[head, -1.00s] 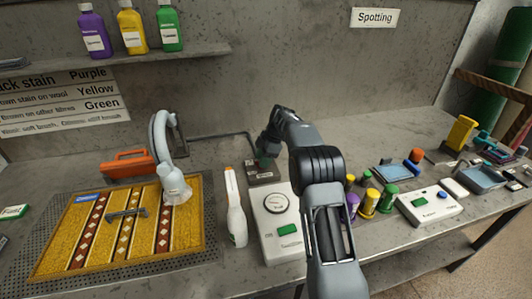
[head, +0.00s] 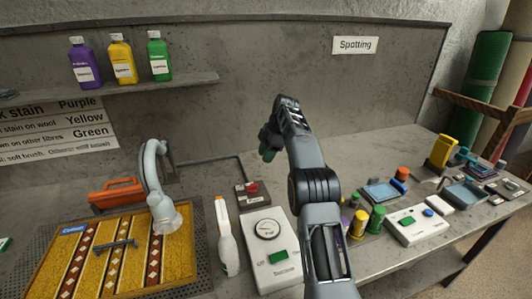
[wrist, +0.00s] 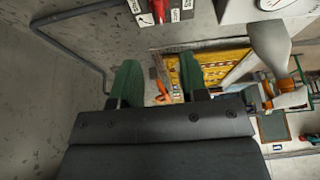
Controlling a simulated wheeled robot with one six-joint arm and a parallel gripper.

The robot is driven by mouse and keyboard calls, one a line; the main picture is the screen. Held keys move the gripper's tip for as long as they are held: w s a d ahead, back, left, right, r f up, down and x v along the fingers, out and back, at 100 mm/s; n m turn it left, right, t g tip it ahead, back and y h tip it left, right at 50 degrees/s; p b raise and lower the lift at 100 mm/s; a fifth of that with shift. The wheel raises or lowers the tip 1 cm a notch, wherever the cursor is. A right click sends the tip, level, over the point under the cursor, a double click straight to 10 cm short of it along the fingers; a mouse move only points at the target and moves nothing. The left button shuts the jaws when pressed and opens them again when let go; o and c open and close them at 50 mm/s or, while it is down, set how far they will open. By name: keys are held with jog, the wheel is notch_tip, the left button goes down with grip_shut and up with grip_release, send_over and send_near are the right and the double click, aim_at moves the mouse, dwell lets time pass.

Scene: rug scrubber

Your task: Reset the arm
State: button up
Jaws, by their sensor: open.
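My gripper (head: 268,145) is raised above the bench near the back wall, to the right of the grey hose nozzle. In the wrist view my gripper (wrist: 158,85) shows two green fingers held apart with nothing between them. In the head view my arm reaches up from the bottom centre, bent at its dark elbow. A small dark box with a red switch (head: 252,189) sits on the bench below the gripper, apart from it; the box's red switch also shows at the top of the wrist view (wrist: 158,10).
A patterned yellow rug (head: 66,256) lies at the left under the hose nozzle (head: 164,212). A white spray bottle (head: 226,240) and a white device with a dial (head: 283,262) stand beside my arm. Coloured bottles (head: 121,62) stand on the shelf. Several small items crowd the right.

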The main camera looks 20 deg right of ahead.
dwell(0.5)
